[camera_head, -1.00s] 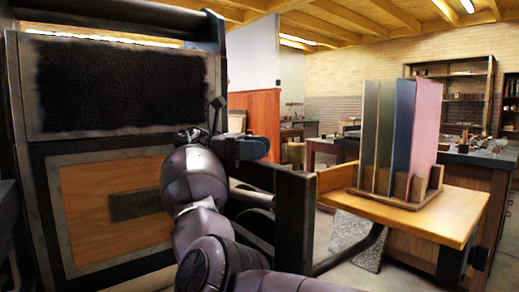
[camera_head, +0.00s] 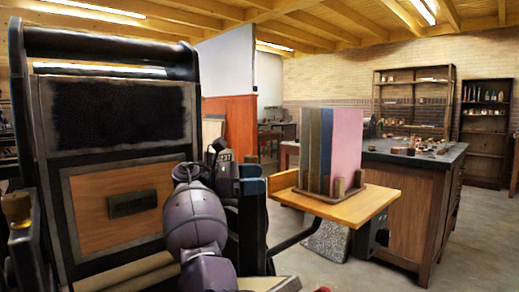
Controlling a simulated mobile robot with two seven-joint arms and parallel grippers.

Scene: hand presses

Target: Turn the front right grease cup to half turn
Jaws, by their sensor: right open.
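The black press (camera_head: 120,40) stands at the left, with a dark bristly panel and a wooden panel bearing a dark plate. My right arm rises in front of its right side. My right gripper (camera_head: 252,178) is open, with bluish fingers pointing right above the dark post (camera_head: 252,235) at the press's front right. The front right grease cup does not show; the gripper seems to cover its place. A brass cup (camera_head: 15,206) shows at the far left edge, on the press's other side. I cannot tell whether my fingers touch anything. My left gripper is not in view.
A wooden side shelf (camera_head: 340,208) holds a rack of upright coloured boards (camera_head: 335,150), right of my gripper. A dark-topped workbench (camera_head: 410,195) stands behind it. Shelving (camera_head: 412,100) lines the back wall. The floor at right is clear.

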